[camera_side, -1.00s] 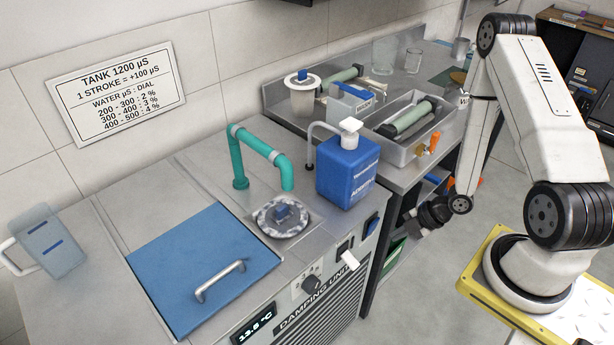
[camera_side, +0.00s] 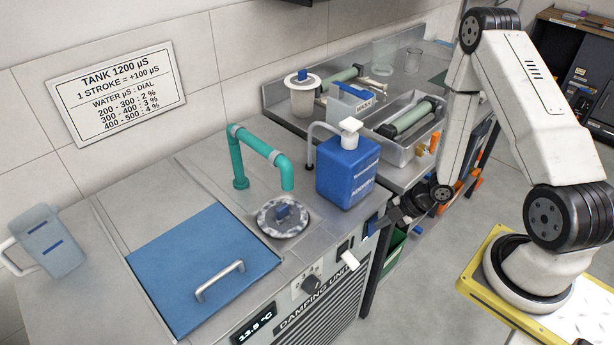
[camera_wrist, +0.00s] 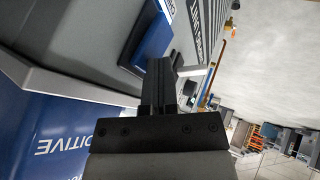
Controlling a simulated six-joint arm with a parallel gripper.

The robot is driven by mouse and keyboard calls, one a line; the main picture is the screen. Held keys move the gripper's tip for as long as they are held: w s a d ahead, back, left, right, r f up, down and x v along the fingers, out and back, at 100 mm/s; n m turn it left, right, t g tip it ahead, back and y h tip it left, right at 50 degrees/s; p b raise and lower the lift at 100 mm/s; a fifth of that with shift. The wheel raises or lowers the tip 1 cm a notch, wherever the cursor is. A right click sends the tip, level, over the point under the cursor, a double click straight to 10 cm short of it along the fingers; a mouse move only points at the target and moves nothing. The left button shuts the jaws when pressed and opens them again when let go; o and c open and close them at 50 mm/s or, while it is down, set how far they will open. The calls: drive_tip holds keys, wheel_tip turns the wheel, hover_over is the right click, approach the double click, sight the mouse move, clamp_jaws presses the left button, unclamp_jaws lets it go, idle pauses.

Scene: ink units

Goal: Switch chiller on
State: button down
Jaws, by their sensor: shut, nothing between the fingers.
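The damping unit (camera_side: 330,312) has a front panel with a display (camera_side: 253,324) reading about 13.8 °C, a dark dial knob (camera_side: 312,284), a black switch (camera_side: 344,249) and a white tab (camera_side: 350,261). At the panel's right end is a blue plate, seen close up in the wrist view (camera_wrist: 152,42) with a dark part on it. My gripper (camera_side: 377,224) is at that end of the panel. In the wrist view its fingers (camera_wrist: 160,65) are together and empty, right by the blue plate. I cannot tell whether they touch it.
A blue additive bottle (camera_side: 345,175) stands on the counter edge just above my gripper; it also shows large in the wrist view (camera_wrist: 50,135). A teal pipe (camera_side: 262,150), a blue lid (camera_side: 205,265) and a sink (camera_side: 405,145) are nearby. Open floor lies in front.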

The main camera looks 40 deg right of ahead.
drive_tip(key=shift+r, duration=0.2)
drive_tip(key=shift+r, duration=0.6)
drive_tip(key=shift+s, duration=0.15)
idle(0.4)
drive_tip(key=v, duration=1.2)
drive_tip(key=shift+s+a, duration=0.2)
drive_tip(key=shift+a, duration=0.2)
idle(0.4)
